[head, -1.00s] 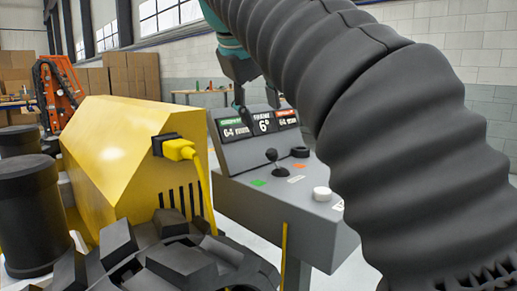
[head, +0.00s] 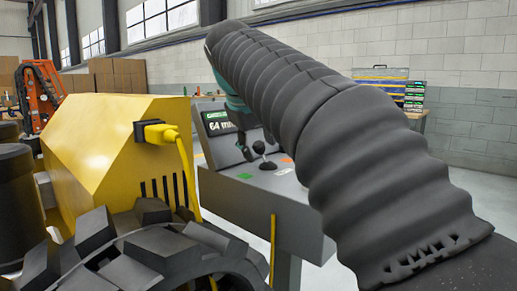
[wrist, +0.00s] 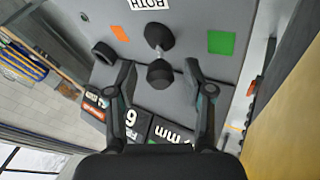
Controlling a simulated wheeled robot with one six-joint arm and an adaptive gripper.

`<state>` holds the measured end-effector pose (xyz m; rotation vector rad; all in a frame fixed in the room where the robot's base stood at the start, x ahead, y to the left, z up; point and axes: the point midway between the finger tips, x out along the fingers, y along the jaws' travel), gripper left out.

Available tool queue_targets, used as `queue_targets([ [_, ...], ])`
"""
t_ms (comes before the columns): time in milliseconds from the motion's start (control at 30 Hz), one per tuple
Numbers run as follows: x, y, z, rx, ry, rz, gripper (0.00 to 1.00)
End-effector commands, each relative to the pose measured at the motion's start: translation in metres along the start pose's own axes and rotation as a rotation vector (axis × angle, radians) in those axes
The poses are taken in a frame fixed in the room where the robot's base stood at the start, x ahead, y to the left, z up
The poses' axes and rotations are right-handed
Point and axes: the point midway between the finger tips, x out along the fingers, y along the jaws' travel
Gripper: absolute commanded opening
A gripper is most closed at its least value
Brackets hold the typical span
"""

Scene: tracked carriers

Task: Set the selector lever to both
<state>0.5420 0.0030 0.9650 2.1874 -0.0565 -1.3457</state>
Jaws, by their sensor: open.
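The selector lever (wrist: 159,74) has a black round knob on a short metal stem and a dark base, on a sloping grey console. In the head view the lever (head: 259,148) stands up from the console top. My gripper (wrist: 160,64) is open, with one finger on each side of the knob and a gap on both sides. In the head view my gripper (head: 244,142) is beside the lever, partly hidden by my arm. A white BOTH label (wrist: 150,4), an orange patch (wrist: 119,33) and a green patch (wrist: 221,43) lie around the lever base.
Display screens (head: 218,121) stand on the console's back panel. A black ring-shaped part (wrist: 104,53) is on the console near the orange patch. A yellow machine (head: 110,130) with a cable stands at the left, with a black track in front.

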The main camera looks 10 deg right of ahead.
Motion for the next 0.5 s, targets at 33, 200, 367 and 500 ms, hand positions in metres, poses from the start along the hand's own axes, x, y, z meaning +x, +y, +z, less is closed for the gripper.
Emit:
queue_targets([
  [33, 0.0027, 0.0, 0.0004, 0.0, -0.001, 0.0, 0.52],
  [200, 0.0043, 0.0001, 0.0002, 0.0, -0.001, 0.0, 0.52],
  [367, 0.004, 0.0001, 0.0002, 0.0, -0.001, 0.0, 0.47],
  [500, 0.0039, 0.0001, 0.0001, 0.0, 0.0, 0.0, 0.12],
])
